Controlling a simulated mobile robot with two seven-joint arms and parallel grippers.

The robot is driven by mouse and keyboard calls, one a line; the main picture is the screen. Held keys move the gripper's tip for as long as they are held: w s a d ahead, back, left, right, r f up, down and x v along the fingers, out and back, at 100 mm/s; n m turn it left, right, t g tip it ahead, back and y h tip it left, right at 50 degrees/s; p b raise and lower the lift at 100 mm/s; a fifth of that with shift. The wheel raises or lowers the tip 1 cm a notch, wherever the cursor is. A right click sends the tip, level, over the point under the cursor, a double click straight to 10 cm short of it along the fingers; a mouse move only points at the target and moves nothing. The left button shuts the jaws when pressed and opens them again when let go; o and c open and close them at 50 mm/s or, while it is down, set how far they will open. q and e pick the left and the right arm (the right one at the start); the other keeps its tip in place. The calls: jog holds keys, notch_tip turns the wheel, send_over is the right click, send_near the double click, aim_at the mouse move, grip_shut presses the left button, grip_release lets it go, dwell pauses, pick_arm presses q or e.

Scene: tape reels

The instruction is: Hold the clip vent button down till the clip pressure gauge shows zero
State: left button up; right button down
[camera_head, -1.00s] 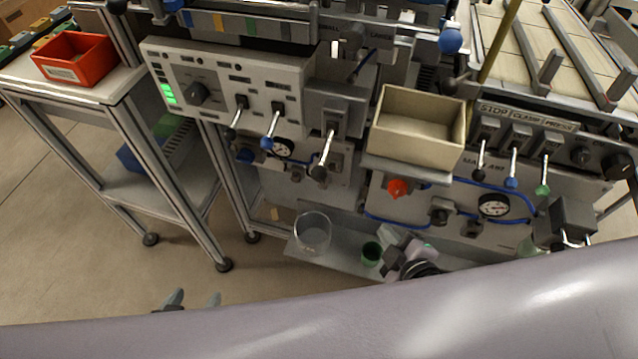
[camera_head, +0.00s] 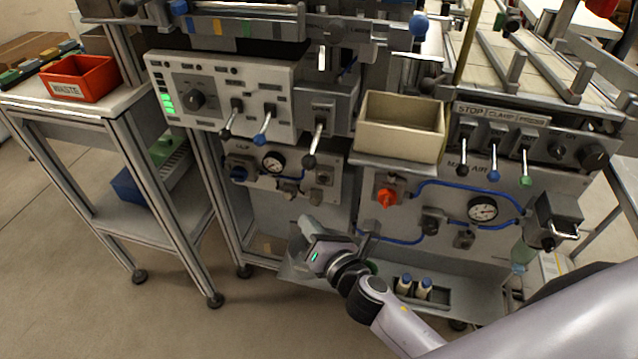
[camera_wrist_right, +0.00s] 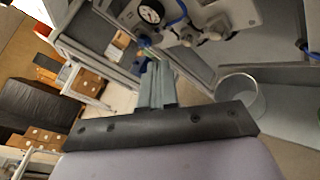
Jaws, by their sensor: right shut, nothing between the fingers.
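The clip pressure gauge (camera_head: 273,162) is a small white dial with a black rim on the panel left of centre, and it also shows at the top of the right wrist view (camera_wrist_right: 150,12). Its reading is too small to tell. I cannot tell which part is the vent button. My right gripper (camera_head: 304,222) is below this panel, apart from it. Its fingers (camera_wrist_right: 156,65) are shut and empty, pointing toward the panel. My left gripper is not in view.
Levers with black and blue knobs (camera_head: 311,160) hang just above the gauge panel. A beige bin (camera_head: 400,130) and a red rotary knob (camera_head: 387,197) are to the right. A clear cylinder (camera_wrist_right: 240,97) stands on the lower shelf. A side cart (camera_head: 125,98) with a red waste bin stands left.

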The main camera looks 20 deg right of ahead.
aim_at(323, 179)
jog(key=shift+w+d, duration=0.1)
jog(key=w+d, duration=0.4)
jog(key=w, duration=0.3)
jog(key=shift+d, duration=0.4)
jog(key=shift+w, duration=0.1)
dwell(1.9)
jog(key=shift+w+d, duration=0.25)
jog(key=shift+w, duration=0.05)
jog(key=shift+w+d, duration=0.2)
jog(key=shift+w, duration=0.1)
dwell(0.9)
jog(key=shift+s, duration=0.15)
jog(key=shift+s+a, duration=0.45)
jog(key=shift+s, duration=0.1)
